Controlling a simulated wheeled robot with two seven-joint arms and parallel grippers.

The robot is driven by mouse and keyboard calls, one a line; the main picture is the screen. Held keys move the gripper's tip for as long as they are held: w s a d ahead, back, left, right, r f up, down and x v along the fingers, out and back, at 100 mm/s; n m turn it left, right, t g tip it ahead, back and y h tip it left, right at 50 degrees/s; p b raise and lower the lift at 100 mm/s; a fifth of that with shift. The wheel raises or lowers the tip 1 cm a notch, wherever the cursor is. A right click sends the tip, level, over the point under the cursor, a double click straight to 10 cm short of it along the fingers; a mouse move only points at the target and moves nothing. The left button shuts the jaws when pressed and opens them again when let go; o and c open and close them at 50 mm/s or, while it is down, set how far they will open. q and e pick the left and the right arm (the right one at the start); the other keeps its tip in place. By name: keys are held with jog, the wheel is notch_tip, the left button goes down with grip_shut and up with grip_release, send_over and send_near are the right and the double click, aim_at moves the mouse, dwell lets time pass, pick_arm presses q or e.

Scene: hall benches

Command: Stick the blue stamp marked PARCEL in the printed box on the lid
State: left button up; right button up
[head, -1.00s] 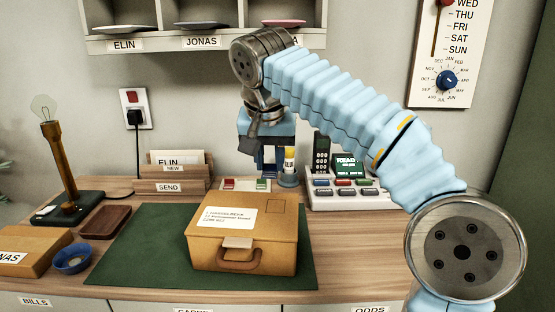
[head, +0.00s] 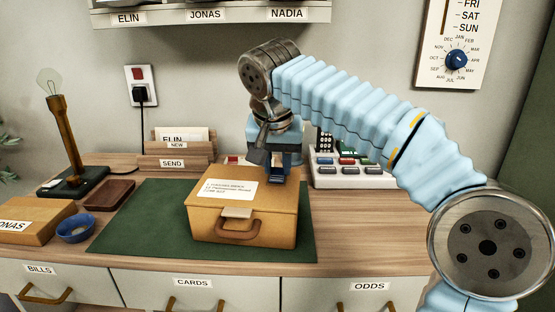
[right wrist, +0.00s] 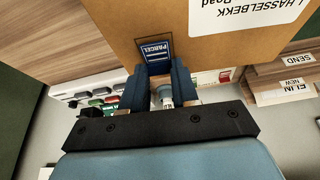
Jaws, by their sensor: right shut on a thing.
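The tan case (head: 215,232) with a brown handle sits on the green mat (head: 135,222), and a white address label (head: 229,189) is on its lid. My right gripper (head: 277,174) is at the lid's back right corner, where it hides the printed box in the head view. In the right wrist view, my right gripper (right wrist: 160,72) is shut on the blue stamp (right wrist: 156,50) marked PARCEL, holding it by one edge. The stamp is over the lid (right wrist: 120,30) near its edge, beside the label. I cannot tell whether it touches the lid. My left gripper is not in view.
Behind the case are a letter rack (head: 172,165) and a device with coloured buttons (head: 345,176). A lamp (head: 70,150), a brown tray (head: 109,195), a blue bowl (head: 75,230) and a tan parcel (head: 38,215) are on the left. The mat is clear left of the case.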

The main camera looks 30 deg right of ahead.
jog(key=o, duration=1.1)
jog(key=shift+c, duration=0.2)
jog(key=p+v, duration=0.3)
jog(key=v, duration=1)
jog(key=shift+r, duration=0.3)
